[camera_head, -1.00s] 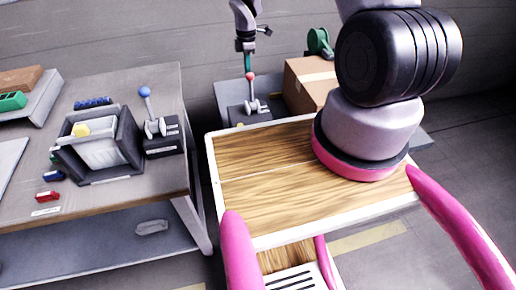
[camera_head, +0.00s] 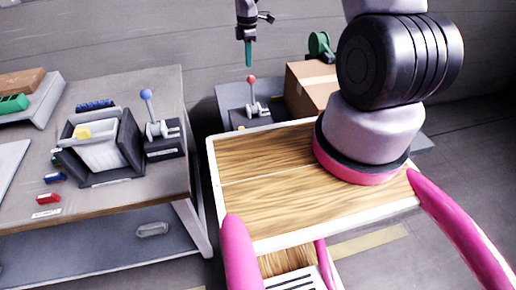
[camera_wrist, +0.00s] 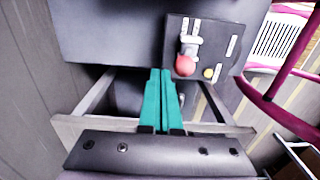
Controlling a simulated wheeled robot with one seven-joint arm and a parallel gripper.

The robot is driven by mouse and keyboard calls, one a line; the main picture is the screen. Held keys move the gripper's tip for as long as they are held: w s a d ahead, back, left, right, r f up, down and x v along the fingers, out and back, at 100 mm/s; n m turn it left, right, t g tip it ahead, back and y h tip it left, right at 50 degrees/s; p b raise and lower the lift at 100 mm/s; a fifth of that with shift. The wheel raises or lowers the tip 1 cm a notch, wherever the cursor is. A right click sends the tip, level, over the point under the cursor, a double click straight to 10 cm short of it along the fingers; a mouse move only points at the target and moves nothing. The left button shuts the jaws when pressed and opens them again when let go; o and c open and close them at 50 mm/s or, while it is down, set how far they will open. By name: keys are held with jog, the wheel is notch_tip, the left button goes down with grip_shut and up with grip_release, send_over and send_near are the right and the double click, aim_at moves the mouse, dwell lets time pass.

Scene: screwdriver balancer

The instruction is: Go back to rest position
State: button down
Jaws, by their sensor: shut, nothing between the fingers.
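My gripper (camera_head: 249,65) hangs above the lever with the red knob (camera_head: 252,79), near the top of the head view. Its two teal fingers point down, pressed together, with nothing between them. In the wrist view the shut fingers (camera_wrist: 161,72) lie beside the red knob (camera_wrist: 184,66), seen from above. A small gap separates the fingertips from the knob in the head view. The lever stands on a dark base box (camera_head: 247,116) on a grey table.
A cardboard box (camera_head: 308,88) with a green item (camera_head: 319,44) on it stands right of the lever. A workbench (camera_head: 110,195) on the left holds a grey bin (camera_head: 118,150) and a blue-knobbed lever (camera_head: 147,95). The wooden top with pink posts (camera_head: 255,170) fills the middle.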

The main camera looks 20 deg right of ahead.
jog(key=s+d+r+m+t, duration=0.1)
jog(key=s+d+r+m, duration=0.2)
jog(key=r, duration=0.6)
jog(key=s+r+m+t, duration=0.1)
jog(key=s+r+m, duration=0.25)
jog(key=r, duration=0.55)
jog(key=s+d+r+m+t, duration=0.15)
jog(key=r+m, duration=0.25)
jog(key=r, duration=0.5)
jog(key=s+r+m+t+y, duration=0.1)
jog(key=s+r+m+t, duration=0.1)
jog(key=s+r+m, duration=0.4)
jog(key=s+d+r+m+t+y, duration=0.1)
jog(key=s+r+m, duration=0.4)
jog(key=s, duration=0.9)
notch_tip(320, 180, up, 2)
jog(key=shift+s+d+m+t, duration=0.15)
jog(key=shift+s+m+t, duration=0.2)
jog(key=shift+s, duration=0.05)
